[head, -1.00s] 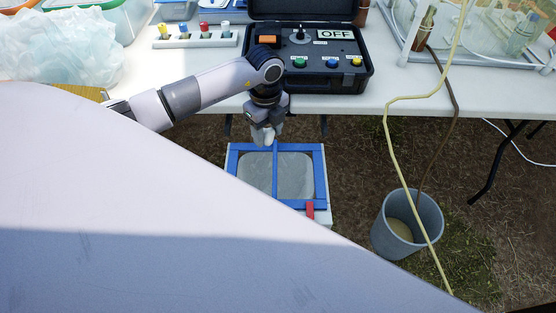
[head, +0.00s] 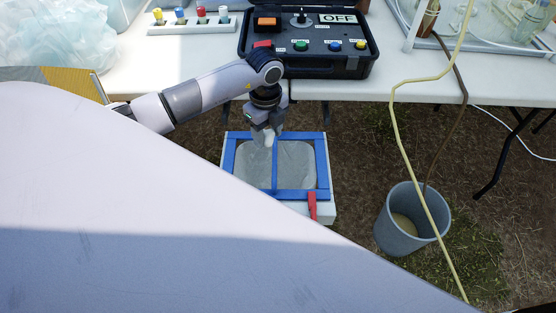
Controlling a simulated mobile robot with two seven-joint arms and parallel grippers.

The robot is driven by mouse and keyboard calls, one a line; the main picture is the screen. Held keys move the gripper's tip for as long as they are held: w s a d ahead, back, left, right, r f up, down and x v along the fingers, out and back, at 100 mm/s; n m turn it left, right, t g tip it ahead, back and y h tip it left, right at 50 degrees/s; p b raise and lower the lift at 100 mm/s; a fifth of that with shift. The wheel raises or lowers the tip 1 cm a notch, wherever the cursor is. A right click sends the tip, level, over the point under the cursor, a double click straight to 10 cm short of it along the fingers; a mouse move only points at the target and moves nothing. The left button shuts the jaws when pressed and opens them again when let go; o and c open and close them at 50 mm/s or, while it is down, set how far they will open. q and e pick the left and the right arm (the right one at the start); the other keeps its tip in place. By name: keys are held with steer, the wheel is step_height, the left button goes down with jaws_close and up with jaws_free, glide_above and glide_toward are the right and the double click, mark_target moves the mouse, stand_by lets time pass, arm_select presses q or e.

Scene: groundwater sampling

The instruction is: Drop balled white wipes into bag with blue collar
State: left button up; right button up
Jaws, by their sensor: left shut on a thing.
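My left gripper (head: 264,137) points down over the back of the blue-collared bag, close to its middle divider and slightly to the left of it. It is shut on a small white balled wipe (head: 269,139), which shows between the fingertips. The blue collar (head: 321,165) is a rectangular frame with a centre bar that splits the opening into two halves. Grey liner (head: 296,165) shows in both halves. A red tab (head: 312,206) sits at its front right. My right gripper is not in view.
A white table (head: 180,70) stands behind, carrying a black control case (head: 305,65) marked OFF and a strip with coloured caps (head: 190,27). A grey bucket (head: 385,230) with hoses stands on the ground at right. My large pale body part covers the lower left.

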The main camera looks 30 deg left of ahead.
arm_select(q)
steer(key=o, duration=1.1)
steer(key=shift+r, duration=0.1)
steer(key=shift+r, duration=3.5)
